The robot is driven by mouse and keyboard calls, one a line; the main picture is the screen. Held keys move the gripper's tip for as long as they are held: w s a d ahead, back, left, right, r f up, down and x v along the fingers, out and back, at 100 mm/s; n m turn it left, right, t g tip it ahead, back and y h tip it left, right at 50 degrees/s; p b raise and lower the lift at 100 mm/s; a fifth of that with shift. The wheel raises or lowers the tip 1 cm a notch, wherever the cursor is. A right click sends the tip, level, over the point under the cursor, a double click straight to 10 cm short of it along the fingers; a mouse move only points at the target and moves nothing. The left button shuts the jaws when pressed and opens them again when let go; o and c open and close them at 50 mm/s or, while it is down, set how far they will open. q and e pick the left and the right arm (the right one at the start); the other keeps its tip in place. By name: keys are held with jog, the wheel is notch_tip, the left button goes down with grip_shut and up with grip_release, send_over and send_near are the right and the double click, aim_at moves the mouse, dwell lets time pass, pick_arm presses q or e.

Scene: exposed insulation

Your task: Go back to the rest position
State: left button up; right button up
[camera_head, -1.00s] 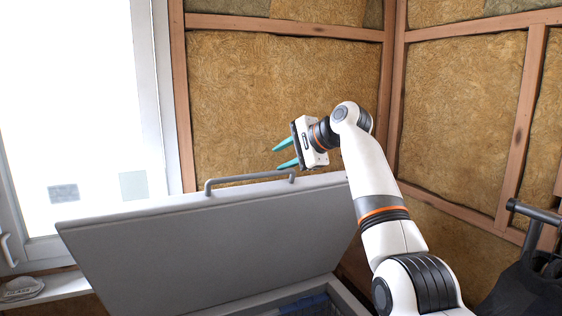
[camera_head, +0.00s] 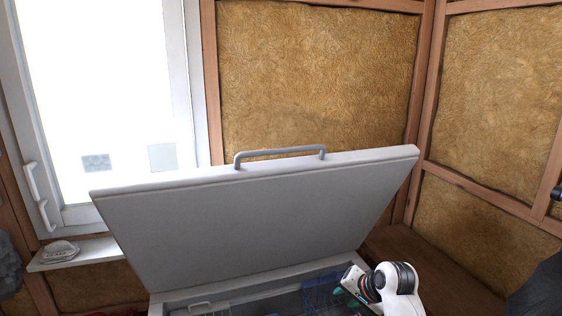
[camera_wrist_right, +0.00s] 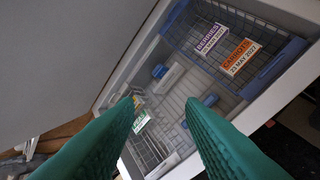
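My right gripper (camera_head: 345,290) is low at the bottom of the head view, in front of the open chest's right part. In the right wrist view its two teal fingers (camera_wrist_right: 165,130) are wide apart with nothing between them, so it is open and empty. The chest freezer's grey lid (camera_head: 260,220) stands raised and tilted back, with a bar handle (camera_head: 280,153) along its top edge. The gripper is clear of the handle. My left gripper is not in view.
The open chest's pale rim (camera_wrist_right: 285,85) surrounds wire baskets (camera_wrist_right: 225,50). Labels reading BERRIES (camera_wrist_right: 211,38) and CARROTS (camera_wrist_right: 240,57) show there. A window (camera_head: 105,100) and a sill (camera_head: 85,254) are at left; a brown bench-like surface (camera_head: 430,270) is at right.

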jog(key=s+d+f+n+g+h, duration=0.1)
jog(key=s+f+n, duration=0.1)
jog(key=s+f, duration=0.65)
jog(key=s+d+f+n+g+h, duration=0.1)
jog(key=s+d+f+n, duration=0.15)
jog(key=s, duration=1.05)
jog(key=s+r+n+g+h, duration=0.1)
jog(key=s+n, duration=0.3)
jog(key=s, duration=1.3)
notch_tip(320, 180, down, 36)
jog(key=s+f+g+b, duration=0.1)
jog(key=s+g+b, duration=0.1)
jog(key=b, duration=0.7)
jog(key=s+d+f+b, duration=0.1)
jog(key=s+f+b, duration=0.1)
jog(key=s+f, duration=0.5)
jog(key=s+d+f+b, duration=0.2)
jog(key=s+f, duration=0.6)
jog(key=f, duration=0.4)
jog(key=shift+s+d+f+g+h+b, duration=0.3)
jog(key=shift+f+g+b, duration=0.1)
jog(key=shift+b, duration=0.35)
